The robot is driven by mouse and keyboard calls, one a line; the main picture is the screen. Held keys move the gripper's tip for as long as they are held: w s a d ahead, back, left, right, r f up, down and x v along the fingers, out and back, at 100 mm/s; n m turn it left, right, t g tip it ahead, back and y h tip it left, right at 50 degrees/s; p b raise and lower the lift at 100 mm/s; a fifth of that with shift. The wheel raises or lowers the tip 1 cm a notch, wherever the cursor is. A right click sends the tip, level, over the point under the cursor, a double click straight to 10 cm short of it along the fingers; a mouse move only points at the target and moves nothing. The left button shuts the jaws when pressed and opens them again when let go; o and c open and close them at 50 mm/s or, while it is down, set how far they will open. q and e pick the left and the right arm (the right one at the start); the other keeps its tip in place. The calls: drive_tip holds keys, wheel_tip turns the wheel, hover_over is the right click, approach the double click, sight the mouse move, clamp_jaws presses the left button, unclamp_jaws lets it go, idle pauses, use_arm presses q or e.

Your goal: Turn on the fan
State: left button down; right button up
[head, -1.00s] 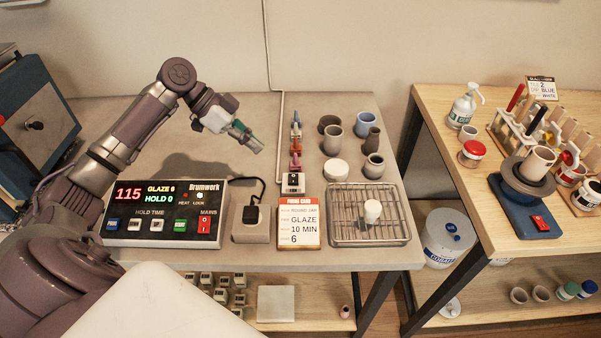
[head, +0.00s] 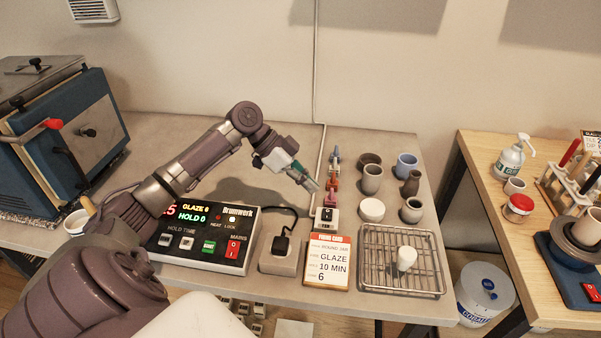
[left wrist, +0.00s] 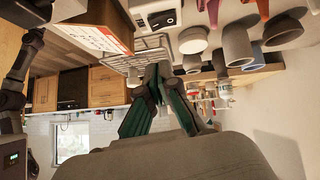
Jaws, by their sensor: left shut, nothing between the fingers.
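A louvred vent (head: 93,9), which may be the fan, is on the wall at the top left of the head view. A small white switch box (head: 326,218) with a dark rocker sits on the table, with a thin conduit rising from behind it up the wall. It also shows at the top of the left wrist view (left wrist: 158,18). My left gripper (head: 314,186) is shut and empty, its tips above and slightly left of the switch box, apparently apart from it. Its teal fingers meet in the left wrist view (left wrist: 160,70). My right gripper is not in view.
Coloured clips or cones (head: 332,170) stand in a row behind the box. A firing card (head: 328,262), a socket block with plug (head: 280,255), and a kiln controller (head: 200,240) are in front and left. A wire rack (head: 375,275) and several pots (head: 372,180) stand right.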

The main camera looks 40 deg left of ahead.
sight(331, 218)
use_arm(q)
drive_tip(key=p+x, duration=0.1)
drive_tip(key=x, duration=0.3)
drive_tip(key=shift+r, duration=0.15)
drive_tip(key=f, duration=0.1)
drive_tip(key=f+p, duration=0.1)
drive_tip(key=f, duration=0.1)
drive_tip(key=shift+s+d+f, duration=0.1)
drive_tip(key=shift+d+f, duration=0.2)
drive_tip(key=shift+d, duration=0.05)
drive_tip(key=shift+f, duration=0.6)
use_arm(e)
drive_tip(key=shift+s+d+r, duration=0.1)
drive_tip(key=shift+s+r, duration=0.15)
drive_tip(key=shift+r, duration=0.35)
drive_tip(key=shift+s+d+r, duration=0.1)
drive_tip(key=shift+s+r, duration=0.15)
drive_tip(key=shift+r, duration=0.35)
